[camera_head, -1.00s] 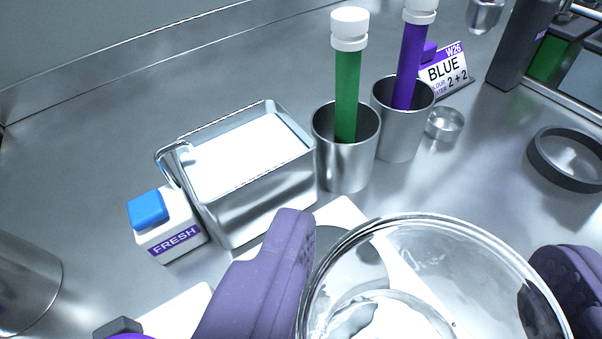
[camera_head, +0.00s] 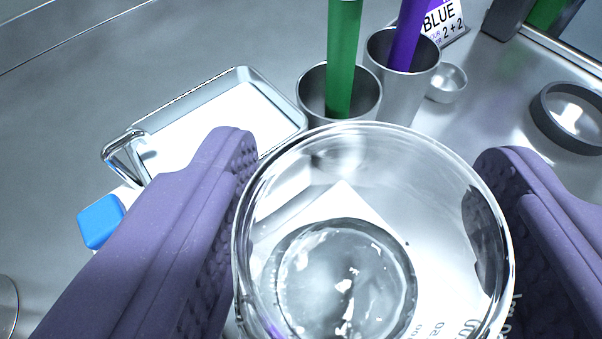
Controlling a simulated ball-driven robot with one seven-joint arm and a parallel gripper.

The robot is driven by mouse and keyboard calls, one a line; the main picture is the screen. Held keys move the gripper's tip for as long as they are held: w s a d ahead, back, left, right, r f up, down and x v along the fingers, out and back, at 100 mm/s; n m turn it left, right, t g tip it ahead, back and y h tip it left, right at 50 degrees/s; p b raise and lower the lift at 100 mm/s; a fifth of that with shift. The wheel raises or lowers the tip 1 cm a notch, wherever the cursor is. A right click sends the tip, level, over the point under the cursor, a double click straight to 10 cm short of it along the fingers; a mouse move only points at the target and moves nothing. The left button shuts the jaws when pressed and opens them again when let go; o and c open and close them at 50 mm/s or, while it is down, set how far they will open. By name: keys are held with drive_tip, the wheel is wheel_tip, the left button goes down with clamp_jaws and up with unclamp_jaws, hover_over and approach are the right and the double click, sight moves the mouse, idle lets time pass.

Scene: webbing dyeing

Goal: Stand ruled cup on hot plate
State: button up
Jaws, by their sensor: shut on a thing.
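The ruled cup (camera_head: 370,137) is a clear, wide-mouthed glass beaker, seen from above at the lower middle, with printed marks low on its right wall. My gripper (camera_head: 368,165) has one purple ridged finger on each side of the cup and is shut on it. Clear liquid or the glass base shows inside. A white flat corner (camera_head: 343,203) shows through the glass; it may be part of the hot plate. The rest of that surface is hidden by the cup and fingers, and I cannot tell whether the cup touches it.
A steel tray (camera_head: 240,74) with white contents is at the upper left, beside a blue-capped bottle (camera_head: 101,221). Steel cups hold a green tube (camera_head: 342,60) and a purple tube (camera_head: 408,35) behind the cup. A small dish (camera_head: 447,84) and dark ring (camera_head: 545,115) lie right.

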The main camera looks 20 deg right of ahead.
sight(343, 205)
drive_tip(key=shift+w+f, duration=0.1)
drive_tip(key=shift+w, duration=0.25)
wheel_tip(343, 205, down, 4)
drive_tip(key=shift+r+b, duration=0.15)
drive_tip(key=shift+b, duration=1)
drive_tip(key=shift+r, duration=0.15)
drive_tip(key=o, duration=0.7)
drive_tip(key=shift+f, duration=0.2)
drive_tip(key=o, duration=0.4)
drive_tip(key=shift+o, duration=0.2)
drive_tip(key=shift+r, duration=0.15)
